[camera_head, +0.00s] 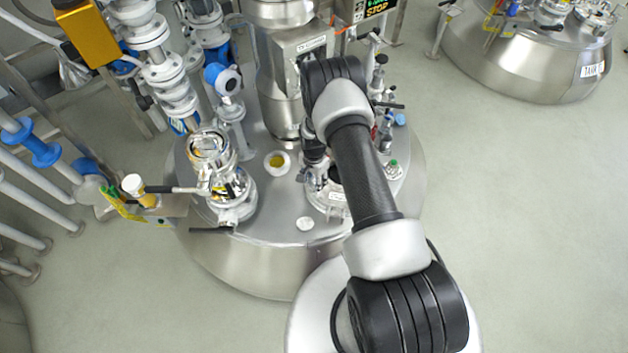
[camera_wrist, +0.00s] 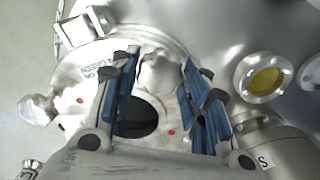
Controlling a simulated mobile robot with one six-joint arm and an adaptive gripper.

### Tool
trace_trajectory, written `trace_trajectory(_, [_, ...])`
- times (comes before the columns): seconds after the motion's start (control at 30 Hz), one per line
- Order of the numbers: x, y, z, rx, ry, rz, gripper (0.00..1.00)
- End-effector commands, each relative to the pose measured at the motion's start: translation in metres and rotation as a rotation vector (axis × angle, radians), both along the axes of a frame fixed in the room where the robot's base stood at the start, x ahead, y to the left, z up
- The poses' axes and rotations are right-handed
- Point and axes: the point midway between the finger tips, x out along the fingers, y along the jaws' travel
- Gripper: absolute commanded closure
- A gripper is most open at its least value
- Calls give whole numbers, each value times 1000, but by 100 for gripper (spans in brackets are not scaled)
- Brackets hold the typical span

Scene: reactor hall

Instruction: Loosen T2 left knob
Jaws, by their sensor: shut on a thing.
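In the wrist view my gripper (camera_wrist: 158,80) has its two blue-padded fingers on either side of a rounded silvery knob (camera_wrist: 160,70) at the edge of a round metal lid (camera_wrist: 95,62). The jaws are closed on this knob, though the exact contact is partly hidden by the fingers. Whether this is the left knob of T2 cannot be read from a label. The lid has a dark round opening or glass (camera_wrist: 138,118). In the head view the lid (camera_head: 325,203) sits on the steel tank top (camera_head: 275,215), and my arm hides most of the gripper.
Another silvery knob (camera_wrist: 38,110) sticks out at the lid's left. A yellow sight glass (camera_wrist: 265,80) is to the right; it also shows in the head view (camera_head: 277,163). A shiny metal fitting (camera_head: 215,165) and pipes stand left. A second tank (camera_head: 530,55) is at upper right.

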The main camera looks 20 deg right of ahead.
Motion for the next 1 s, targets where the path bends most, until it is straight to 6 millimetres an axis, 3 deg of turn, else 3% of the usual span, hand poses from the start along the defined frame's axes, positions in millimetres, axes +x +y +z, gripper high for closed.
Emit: trace_trajectory(1.0, [-2,1,-3,2,4,964,82])
